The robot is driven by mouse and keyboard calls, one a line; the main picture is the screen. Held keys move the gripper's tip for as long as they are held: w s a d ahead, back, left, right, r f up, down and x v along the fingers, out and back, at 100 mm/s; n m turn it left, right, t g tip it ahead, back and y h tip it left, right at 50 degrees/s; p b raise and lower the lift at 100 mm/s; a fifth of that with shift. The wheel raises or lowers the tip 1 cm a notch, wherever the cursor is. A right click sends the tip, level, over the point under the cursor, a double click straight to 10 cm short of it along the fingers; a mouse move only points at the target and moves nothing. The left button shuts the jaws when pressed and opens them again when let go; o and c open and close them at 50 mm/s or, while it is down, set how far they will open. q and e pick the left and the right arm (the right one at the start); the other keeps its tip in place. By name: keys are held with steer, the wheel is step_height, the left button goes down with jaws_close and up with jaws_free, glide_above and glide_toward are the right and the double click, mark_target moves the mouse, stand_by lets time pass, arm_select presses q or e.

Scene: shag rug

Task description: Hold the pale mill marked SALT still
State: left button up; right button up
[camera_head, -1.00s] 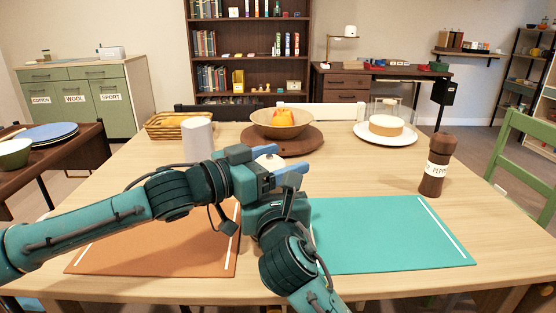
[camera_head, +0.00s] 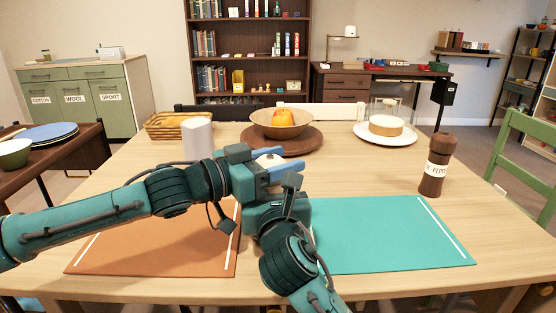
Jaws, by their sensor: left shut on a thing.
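The pale mill (camera_head: 268,160) stands near the middle of the table, mostly hidden behind my arms; only its cream rounded top shows, and its marking is not visible. My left gripper (camera_head: 272,164) reaches in from the left and is shut on the mill, with its blue fingers around it. My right gripper (camera_head: 275,212) is just below and in front of the left one, by the mill's lower part. Its fingers are hidden, so I cannot tell whether it is open. A dark brown mill marked PEPPER (camera_head: 436,165) stands upright at the right, apart from both grippers.
An orange mat (camera_head: 165,245) and a teal mat (camera_head: 385,235) lie at the front. A grey-white cylinder (camera_head: 198,139), a basket (camera_head: 178,124), a fruit bowl (camera_head: 262,120) on a round brown board (camera_head: 300,143) and a cake (camera_head: 386,125) on a white plate stand behind. Table between cake and teal mat is clear.

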arm_select(q)
steer(key=shift+s+d+r+m+g+h, duration=0.1)
steer(key=shift+m+g+h, duration=0.25)
steer(key=shift+m+g, duration=0.35)
steer(key=shift+s+d+m+g+h, duration=0.1)
steer(key=shift+m+g+h, duration=0.3)
steer(key=shift+g, duration=0.5)
steer(key=m+g+h, duration=0.1)
steer(key=m+g, duration=0.2)
steer(key=g, duration=0.1)
steer(key=shift+s+g, duration=0.1)
steer(key=shift+g, duration=0.3)
steer(key=m+g, duration=0.1)
steer(key=g, duration=0.1)
steer(key=m+g, duration=0.1)
steer(key=g, duration=0.1)
steer(key=m+g+y, duration=0.1)
steer(key=m+g, duration=0.1)
steer(key=shift+s, duration=0.35)
steer(key=shift+s+a+m+g+y, duration=0.15)
steer(key=shift+m+g+y, duration=0.3)
steer(key=shift+m+g, duration=0.75)
steer(key=shift+g, duration=0.5)
steer(key=o, duration=1)
steer(key=shift+s+a, duration=0.1)
steer(key=shift+a, duration=0.1)
